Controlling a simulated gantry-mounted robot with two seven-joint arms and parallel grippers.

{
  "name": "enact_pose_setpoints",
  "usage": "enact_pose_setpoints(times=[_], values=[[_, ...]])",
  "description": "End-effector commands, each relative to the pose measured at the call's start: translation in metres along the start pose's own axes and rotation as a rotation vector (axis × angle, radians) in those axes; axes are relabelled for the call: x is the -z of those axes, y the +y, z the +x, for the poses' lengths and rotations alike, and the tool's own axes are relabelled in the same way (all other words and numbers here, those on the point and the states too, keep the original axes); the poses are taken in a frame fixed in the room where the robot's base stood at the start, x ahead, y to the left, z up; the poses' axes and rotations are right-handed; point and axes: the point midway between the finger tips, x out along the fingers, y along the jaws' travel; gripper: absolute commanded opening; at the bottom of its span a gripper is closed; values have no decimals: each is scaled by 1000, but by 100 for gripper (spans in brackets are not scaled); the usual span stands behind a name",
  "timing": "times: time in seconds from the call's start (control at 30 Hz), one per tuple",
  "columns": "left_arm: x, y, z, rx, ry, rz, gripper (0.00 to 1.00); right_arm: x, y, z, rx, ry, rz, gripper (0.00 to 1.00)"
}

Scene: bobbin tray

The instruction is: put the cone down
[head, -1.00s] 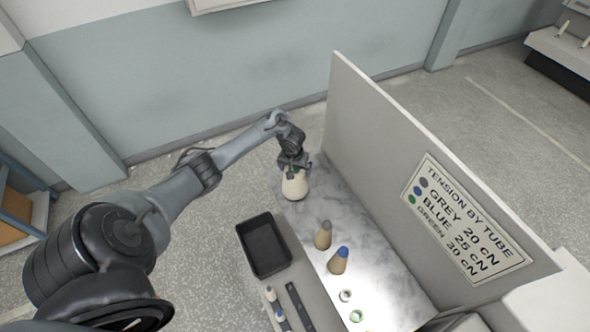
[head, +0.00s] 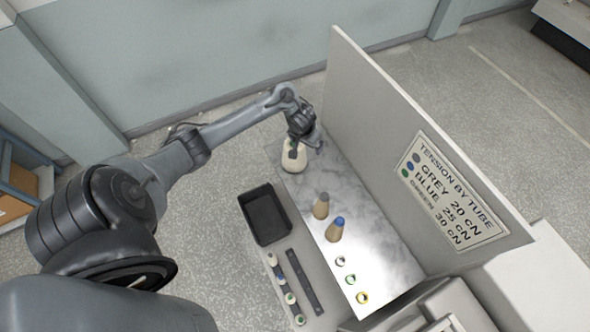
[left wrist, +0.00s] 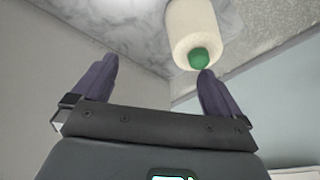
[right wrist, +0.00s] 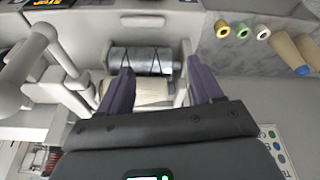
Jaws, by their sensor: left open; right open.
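A cream cone with a green tip (head: 294,158) stands at the far end of the marble-patterned top. My left gripper (head: 303,148) is open beside the cone's top, partly covering it in the head view. In the left wrist view the cone (left wrist: 192,32) lies beyond the fingertips, its green tip near the right finger and not centred between the open fingers (left wrist: 158,66). My right gripper (right wrist: 160,68) is open and empty; it shows only in its own wrist view, in front of a machine with a dark roller (right wrist: 142,60) and a cream cylinder (right wrist: 150,92).
Two tan cones, grey-tipped (head: 321,206) and blue-tipped (head: 336,230), stand mid-surface. Several coloured rings, one yellow (head: 362,298), lie nearer. A black tray (head: 265,214) and small bobbins (head: 280,276) lie to the left. A tall panel with a sign (head: 452,190) borders the right.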

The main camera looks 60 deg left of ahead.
Motion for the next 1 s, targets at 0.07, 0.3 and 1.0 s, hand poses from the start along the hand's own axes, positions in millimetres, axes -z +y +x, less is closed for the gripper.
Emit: enact_pose_setpoints(times=[0.07,0.3,1.0], values=[[-30,49,8,-31,59,152,100,0,0,0,1,0,2,65],[-138,163,-42,-98,225,494,100,0,-2,0,5,1,7,65],[-277,151,-157,-178,67,616,100,0,-1,1,2,-1,3,65]])
